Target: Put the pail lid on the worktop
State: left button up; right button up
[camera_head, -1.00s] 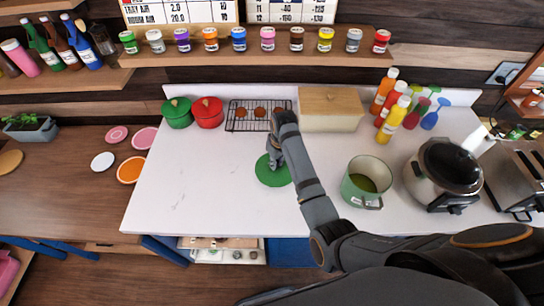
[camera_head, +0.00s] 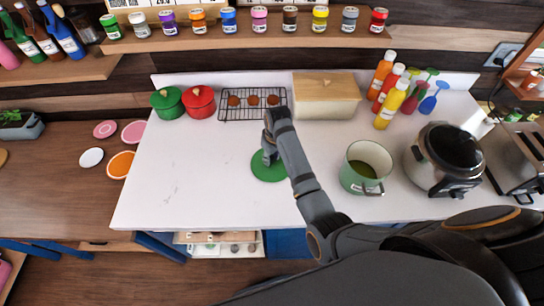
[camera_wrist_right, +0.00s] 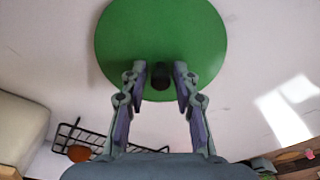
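The pail lid (camera_head: 271,171) is a flat green disc that looks to lie on the white worktop (camera_head: 190,195), left of the pail. In the right wrist view the lid (camera_wrist_right: 120,35) shows a dark knob (camera_wrist_right: 162,78) near its lower edge. My right gripper (camera_head: 269,157) is over the lid. In the right wrist view, its two fingers (camera_wrist_right: 161,84) stand on either side of the knob, with narrow gaps showing. The pale green pail (camera_head: 352,178) stands uncovered to the right, with something olive inside. My left gripper is not in view.
A rice cooker (camera_head: 440,165) stands right of the pail. Red (camera_head: 200,102) and green (camera_head: 167,103) pots, a wire rack (camera_head: 232,115), a bread box (camera_head: 325,98) and sauce bottles (camera_head: 391,108) line the back. The worktop's left front is clear.

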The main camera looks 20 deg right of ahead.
aim_at(274, 164)
jog(key=shift+o, duration=0.2)
jog(key=shift+r, duration=0.45)
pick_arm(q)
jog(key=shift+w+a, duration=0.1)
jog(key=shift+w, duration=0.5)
pick_arm(e)
notch_tip(274, 164, up, 12)
jog(key=s, duration=0.1)
jog(key=shift+s+d+f, duration=0.25)
